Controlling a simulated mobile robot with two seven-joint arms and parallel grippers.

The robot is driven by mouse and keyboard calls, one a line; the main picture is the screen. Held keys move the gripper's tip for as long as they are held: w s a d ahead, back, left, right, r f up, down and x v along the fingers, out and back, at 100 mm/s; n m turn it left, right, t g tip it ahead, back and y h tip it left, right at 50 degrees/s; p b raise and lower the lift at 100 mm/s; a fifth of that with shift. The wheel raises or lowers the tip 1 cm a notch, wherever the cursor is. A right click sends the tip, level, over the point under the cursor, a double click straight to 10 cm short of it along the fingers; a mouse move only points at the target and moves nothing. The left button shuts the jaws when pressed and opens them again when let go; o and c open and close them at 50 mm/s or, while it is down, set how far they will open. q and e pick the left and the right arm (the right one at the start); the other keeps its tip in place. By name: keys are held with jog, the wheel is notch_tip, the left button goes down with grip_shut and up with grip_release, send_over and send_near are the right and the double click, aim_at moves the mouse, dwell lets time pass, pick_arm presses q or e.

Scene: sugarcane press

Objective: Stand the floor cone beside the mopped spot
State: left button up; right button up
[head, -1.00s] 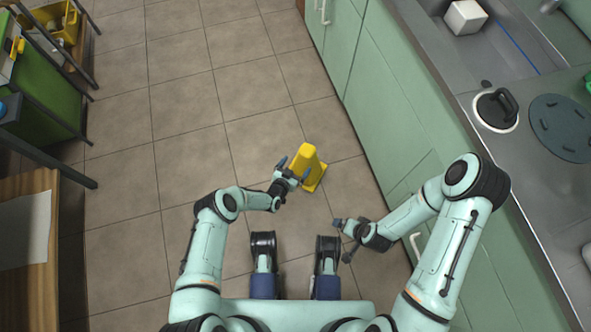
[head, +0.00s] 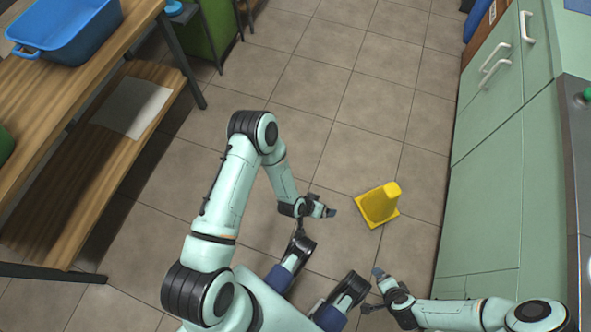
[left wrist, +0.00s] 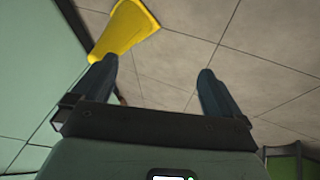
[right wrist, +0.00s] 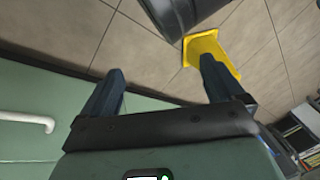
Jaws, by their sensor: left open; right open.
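I cannot make out a mopped spot on the floor.
Green cabinets (head: 490,165) with a counter run along the right. A wooden shelf table (head: 165,20) with a blue tub (head: 70,35) stands at the left, a white sheet (head: 132,107) on its lower shelf. Tiled floor (head: 345,85) beyond the cone is clear.

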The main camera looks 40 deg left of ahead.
pick_arm(q)
jog(key=s+a+r+n+g+y, duration=0.1)
jog(key=s+a+r+n+g, duration=0.1)
jog(key=s, duration=0.7)
notch_tip(320, 180, up, 2)
jog(key=shift+s+a+r+n+g, duration=0.1)
jog(key=shift+s+a+n+g, duration=0.2)
jog(key=shift+a, duration=0.35)
